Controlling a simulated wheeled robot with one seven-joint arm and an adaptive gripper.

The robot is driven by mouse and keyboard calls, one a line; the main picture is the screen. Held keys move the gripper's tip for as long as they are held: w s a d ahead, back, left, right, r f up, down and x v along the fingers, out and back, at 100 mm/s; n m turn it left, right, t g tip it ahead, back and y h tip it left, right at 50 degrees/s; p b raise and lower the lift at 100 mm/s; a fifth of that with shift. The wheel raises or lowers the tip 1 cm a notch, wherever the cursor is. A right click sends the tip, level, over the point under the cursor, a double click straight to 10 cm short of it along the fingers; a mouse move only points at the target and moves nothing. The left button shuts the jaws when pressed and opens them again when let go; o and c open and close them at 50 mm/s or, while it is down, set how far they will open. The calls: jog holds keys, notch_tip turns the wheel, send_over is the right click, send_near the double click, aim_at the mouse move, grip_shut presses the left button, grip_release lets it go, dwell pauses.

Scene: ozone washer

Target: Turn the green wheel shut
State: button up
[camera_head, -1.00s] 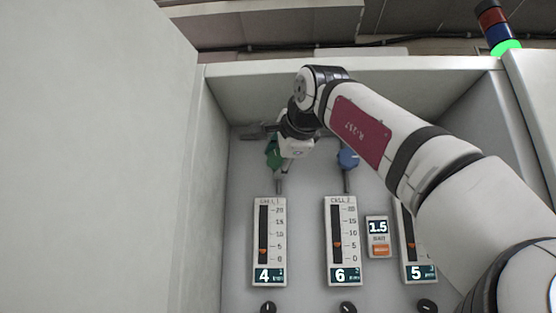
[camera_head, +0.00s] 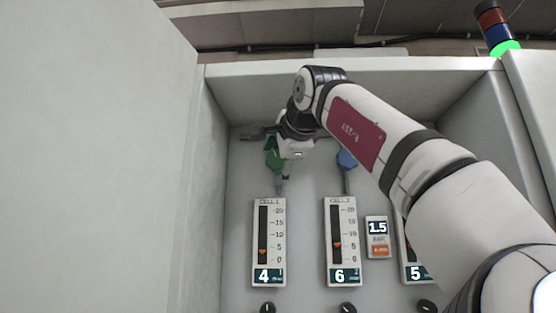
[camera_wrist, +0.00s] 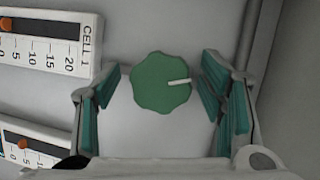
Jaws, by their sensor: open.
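The green wheel (camera_head: 274,155) sits on the pipe above the CELL 1 gauge, partly hidden by my gripper in the head view. In the wrist view the green wheel (camera_wrist: 161,83) shows whole, with a lobed rim and a white mark pointing right. My gripper (camera_wrist: 160,92) is open, one teal-padded finger on each side of the wheel, with a gap on both sides. In the head view my gripper (camera_head: 286,165) is at the wheel. I cannot tell how deep the fingertips reach around it.
A blue wheel (camera_head: 347,159) is close to the right, above the CELL 2 gauge (camera_head: 341,240). The CELL 1 gauge (camera_head: 269,240) reads 4 and hangs below the green wheel. A small 1.5 display (camera_head: 377,237) is further right. The cabinet's side wall (camera_head: 205,220) stands at left.

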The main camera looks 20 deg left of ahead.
jog(key=v, duration=1.2)
dwell(0.7)
jog(key=shift+c, duration=0.4)
